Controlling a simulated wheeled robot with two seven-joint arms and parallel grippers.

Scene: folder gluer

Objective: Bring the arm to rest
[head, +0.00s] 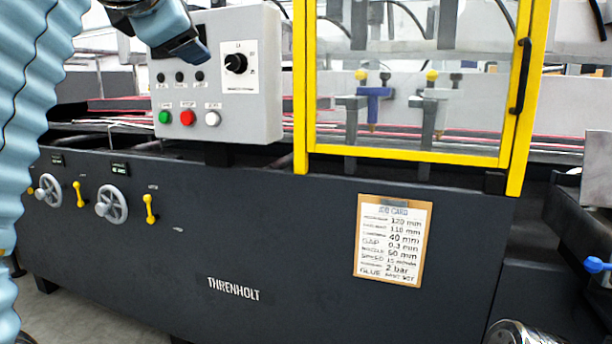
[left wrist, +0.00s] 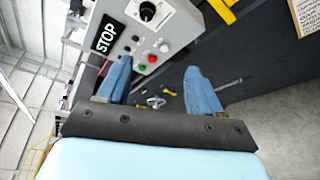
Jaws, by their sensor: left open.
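My left gripper (head: 185,45) is at the top left of the head view, in front of the upper left part of the grey control box (head: 262,75). In the left wrist view its two blue fingers stand wide apart, with the gripper (left wrist: 160,82) open and nothing between them. The control box (left wrist: 178,30) lies beyond the fingers there, with its black knob (left wrist: 147,11) and green, red and white buttons. My light-blue left arm comes down the left edge of the head view. My right gripper is not in view.
The dark machine front (head: 270,240) carries handwheels (head: 112,204), yellow levers (head: 150,208) and a job card (head: 392,240). A yellow-framed clear guard door (head: 410,155) stands right of the control box.

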